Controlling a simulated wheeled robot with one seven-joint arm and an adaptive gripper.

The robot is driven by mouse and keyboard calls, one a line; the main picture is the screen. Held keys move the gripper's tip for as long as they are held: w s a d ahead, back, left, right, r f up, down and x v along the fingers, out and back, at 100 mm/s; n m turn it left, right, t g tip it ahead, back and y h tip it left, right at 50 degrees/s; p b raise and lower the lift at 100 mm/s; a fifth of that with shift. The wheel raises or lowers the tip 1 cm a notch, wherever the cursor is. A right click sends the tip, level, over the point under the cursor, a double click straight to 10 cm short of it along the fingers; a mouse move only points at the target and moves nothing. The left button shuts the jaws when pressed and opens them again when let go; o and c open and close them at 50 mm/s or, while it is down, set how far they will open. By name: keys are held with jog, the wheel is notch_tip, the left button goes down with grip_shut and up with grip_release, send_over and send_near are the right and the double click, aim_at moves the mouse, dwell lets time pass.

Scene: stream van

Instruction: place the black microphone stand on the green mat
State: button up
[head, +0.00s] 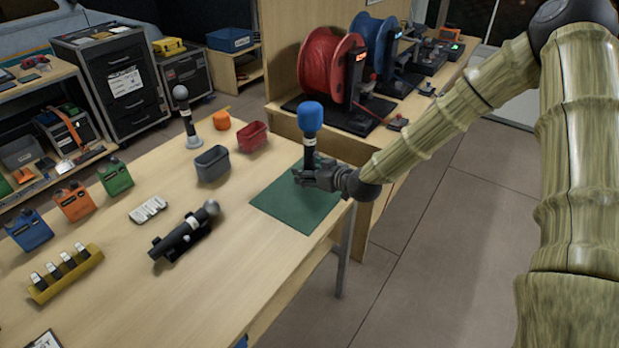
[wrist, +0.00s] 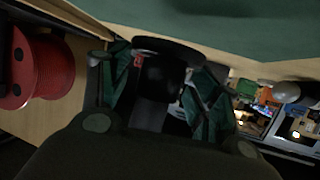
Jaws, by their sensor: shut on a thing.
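The black microphone stand, topped by a blue foam ball (head: 310,116), is upright in my gripper (head: 312,176) in the head view. My gripper is shut around its lower body, over the green mat (head: 279,207) near the table's right edge. The jaws hide the foot of the stand in the head view. The wrist view shows a dark round part of the stand (wrist: 168,50) between the fingers, with the green mat (wrist: 245,25) along the top. I cannot tell whether the foot touches the mat.
Left of the mat stand a grey bin (head: 212,164), a red bin (head: 252,136) and an orange ball-like object (head: 222,120). A grey-topped microphone (head: 186,117) stands behind; another (head: 184,233) lies in front. Red (head: 328,65) and blue cable reels sit on the shelf behind.

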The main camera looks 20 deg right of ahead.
jog(key=shift+w+d, duration=0.1)
jog(key=shift+w, duration=0.35)
jog(key=shift+s+f+p, duration=0.1)
jog(key=shift+f+p, duration=0.4)
jog(key=shift+f, duration=1.35)
jog(key=o, duration=1.1)
jog(key=shift+c, duration=0.2)
jog(key=shift+b+v, duration=0.75)
jog(key=shift+v, duration=5.3)
